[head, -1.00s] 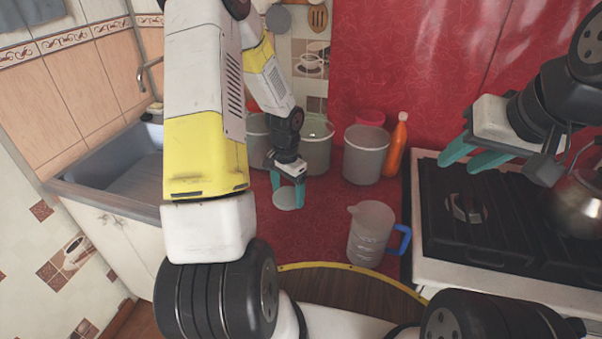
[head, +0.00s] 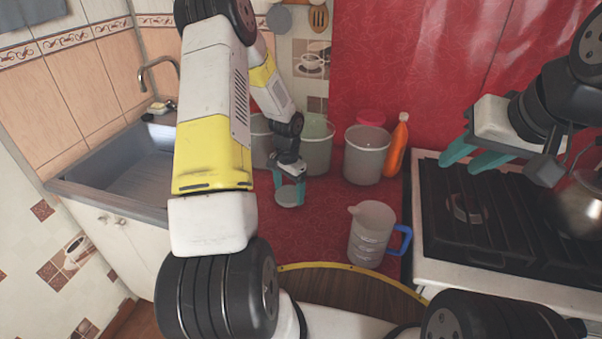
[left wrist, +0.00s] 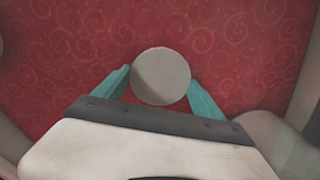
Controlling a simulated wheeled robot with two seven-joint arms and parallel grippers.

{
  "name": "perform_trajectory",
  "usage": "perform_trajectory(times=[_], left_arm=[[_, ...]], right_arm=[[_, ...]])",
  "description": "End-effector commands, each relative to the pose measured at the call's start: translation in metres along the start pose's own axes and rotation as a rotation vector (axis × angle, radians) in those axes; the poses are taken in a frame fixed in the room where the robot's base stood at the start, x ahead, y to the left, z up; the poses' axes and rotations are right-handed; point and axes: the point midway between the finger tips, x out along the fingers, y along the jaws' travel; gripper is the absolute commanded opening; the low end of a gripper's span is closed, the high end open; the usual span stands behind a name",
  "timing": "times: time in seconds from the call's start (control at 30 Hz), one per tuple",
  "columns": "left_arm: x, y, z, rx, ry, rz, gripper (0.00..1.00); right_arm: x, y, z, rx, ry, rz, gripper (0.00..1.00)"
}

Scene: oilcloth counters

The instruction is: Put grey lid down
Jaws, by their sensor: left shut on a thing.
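The grey lid (head: 289,196) is a small round disc between the teal fingers of my left gripper (head: 289,190). In the left wrist view the lid (left wrist: 160,77) lies flat to the camera, with a finger on either side, above the red patterned counter. My left gripper is shut on it. I cannot tell whether the lid touches the counter or hangs just above it. My right gripper (head: 478,158) is at the upper right over the stove edge, its teal fingers apart and nothing between them.
Grey buckets (head: 366,155) stand along the back, with an orange bottle (head: 396,146) beside one. A measuring jug (head: 371,233) with a blue handle stands in front. The stove (head: 470,230) is at right, the sink (head: 120,165) at left. Red counter (head: 325,215) between lid and jug is clear.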

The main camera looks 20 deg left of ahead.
Motion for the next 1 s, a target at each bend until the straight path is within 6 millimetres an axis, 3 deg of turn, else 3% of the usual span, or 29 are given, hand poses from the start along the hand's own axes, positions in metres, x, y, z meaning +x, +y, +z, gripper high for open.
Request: perform_trajectory(times=[0.2,0.23,0.3,0.67,1.0], left_arm=[[0.007,0.0,0.0,0.0,-0.001,0.0,0.43],[0.006,0.0,0.0,0.0,0.0,0.0,0.86],[0.006,0.0,0.0,0.0,0.0,0.0,0.99],[-0.001,0.0,0.0,-0.001,0.002,-0.001,1.0],[-0.069,0.0,-0.001,-0.001,0.004,-0.003,1.0]], right_arm=[[0.0,0.0,0.0,0.0,0.0,0.0,0.36],[0.0,0.0,0.0,0.0,0.0,0.0,0.36],[0.0,0.0,0.0,0.0,0.0,0.0,0.36],[0.0,0.0,0.0,0.0,0.0,0.0,0.36],[0.0,0.0,0.0,0.0,0.0,0.0,0.36]])
